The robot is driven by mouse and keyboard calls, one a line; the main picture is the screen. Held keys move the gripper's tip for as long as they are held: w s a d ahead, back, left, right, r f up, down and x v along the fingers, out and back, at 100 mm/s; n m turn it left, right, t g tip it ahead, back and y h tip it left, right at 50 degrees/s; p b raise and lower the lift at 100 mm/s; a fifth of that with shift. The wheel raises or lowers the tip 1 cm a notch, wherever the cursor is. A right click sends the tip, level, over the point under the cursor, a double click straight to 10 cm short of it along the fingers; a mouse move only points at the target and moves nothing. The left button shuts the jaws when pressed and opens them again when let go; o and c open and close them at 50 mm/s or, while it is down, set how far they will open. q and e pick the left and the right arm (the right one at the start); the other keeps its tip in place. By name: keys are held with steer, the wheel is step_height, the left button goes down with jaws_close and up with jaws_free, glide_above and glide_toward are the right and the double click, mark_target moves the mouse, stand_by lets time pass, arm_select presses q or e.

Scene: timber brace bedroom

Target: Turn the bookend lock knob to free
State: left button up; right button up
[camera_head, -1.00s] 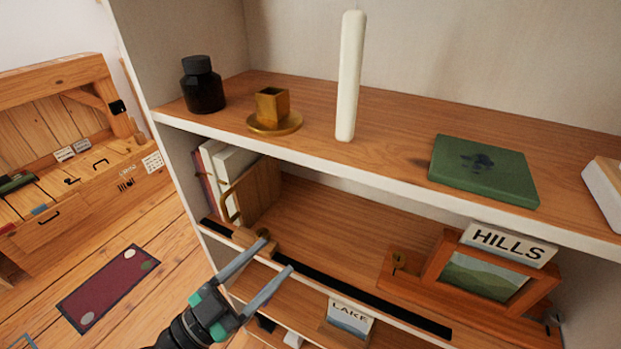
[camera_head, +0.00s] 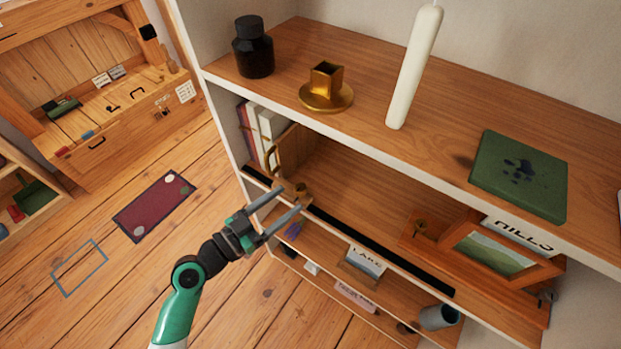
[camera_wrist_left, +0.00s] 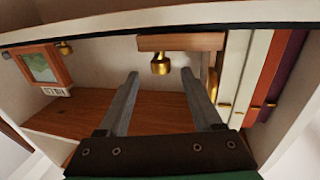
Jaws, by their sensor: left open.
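The wooden bookend (camera_head: 290,152) stands on the middle shelf beside several books. A small brass lock knob (camera_head: 301,191) is at its front base, near the black rail strip. My left gripper (camera_head: 288,199) is open and empty, its two fingers pointing at the knob. In the left wrist view the knob (camera_wrist_left: 161,65) appears between the open fingertips (camera_wrist_left: 160,73), under the bookend's wooden base (camera_wrist_left: 180,42). Whether the fingers touch the knob I cannot tell. The knob's turned position is not readable. My right gripper is not in view.
The black rail (camera_head: 380,250) runs along the middle shelf's front edge. A framed HILLS picture (camera_head: 495,250) stands to the right. On the upper shelf are a dark jar (camera_head: 254,48), a brass holder (camera_head: 326,92), a candle (camera_head: 413,70) and a green book (camera_head: 520,172).

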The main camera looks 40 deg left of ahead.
mark_target(305, 186)
arm_select(q)
steer(key=w, duration=0.8)
steer(key=shift+w+d, duration=0.25)
steer(key=shift+w, duration=0.1)
steer(key=shift+c, duration=0.3)
jaws_close()
